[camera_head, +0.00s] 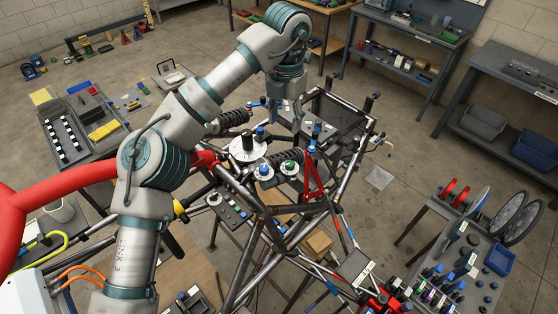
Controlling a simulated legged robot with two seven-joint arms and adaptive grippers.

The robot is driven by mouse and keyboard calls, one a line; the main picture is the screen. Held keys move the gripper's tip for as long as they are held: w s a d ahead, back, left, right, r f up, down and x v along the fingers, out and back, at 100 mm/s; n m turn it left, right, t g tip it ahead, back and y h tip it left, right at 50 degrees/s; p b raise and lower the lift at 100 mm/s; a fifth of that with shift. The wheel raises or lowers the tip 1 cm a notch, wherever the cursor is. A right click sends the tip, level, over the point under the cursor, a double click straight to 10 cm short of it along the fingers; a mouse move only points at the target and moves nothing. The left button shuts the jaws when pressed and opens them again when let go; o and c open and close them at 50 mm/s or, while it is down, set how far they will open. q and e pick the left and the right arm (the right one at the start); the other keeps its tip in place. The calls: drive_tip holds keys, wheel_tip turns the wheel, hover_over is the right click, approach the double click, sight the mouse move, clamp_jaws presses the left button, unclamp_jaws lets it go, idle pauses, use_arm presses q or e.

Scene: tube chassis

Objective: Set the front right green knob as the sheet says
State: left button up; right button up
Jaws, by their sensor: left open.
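The front right green knob (289,168) sits on a pale round base on the tube chassis (262,222), beside a blue-topped knob (264,170). Its pointer and markings are too small to read. My left arm reaches over the chassis from the lower left and bends down at the wrist. My left gripper (298,124) is open at the far side of the chassis, behind and apart from the green knob. Its fingers are small and partly lost among dark parts. A small white sheet (356,266) stands at the front right; its writing cannot be read. My right gripper is out of view.
Chassis tubes, black coil springs (234,118) and a pale round disc (248,146) crowd the space around the knobs. A red tube (70,178) crosses at the left. A table with wheels and tools (425,235) stands at the right. Open floor lies beyond the chassis.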

use_arm(q)
hover_over(291, 163)
drive_tip(key=f, duration=0.4)
drive_tip(key=d+f, duration=0.1)
drive_tip(key=f, duration=0.2)
drive_tip(key=shift+w+b, duration=0.1)
drive_tip(key=shift+b, duration=0.2)
wheel_tip(291, 163, down, 5)
drive_tip(key=shift+a+f, duration=0.95)
drive_tip(key=shift+f, duration=0.05)
drive_tip(key=shift+a+f+p, duration=0.3)
drive_tip(key=shift+a+f, duration=0.1)
drive_tip(key=shift+d, duration=0.75)
drive_tip(key=shift+c, duration=0.5)
drive_tip(key=shift+d, duration=0.5)
drive_tip(key=c, duration=0.8)
clamp_jaws()
drive_tip(key=shift+a+f, duration=0.1)
drive_tip(key=shift+a, duration=0.4)
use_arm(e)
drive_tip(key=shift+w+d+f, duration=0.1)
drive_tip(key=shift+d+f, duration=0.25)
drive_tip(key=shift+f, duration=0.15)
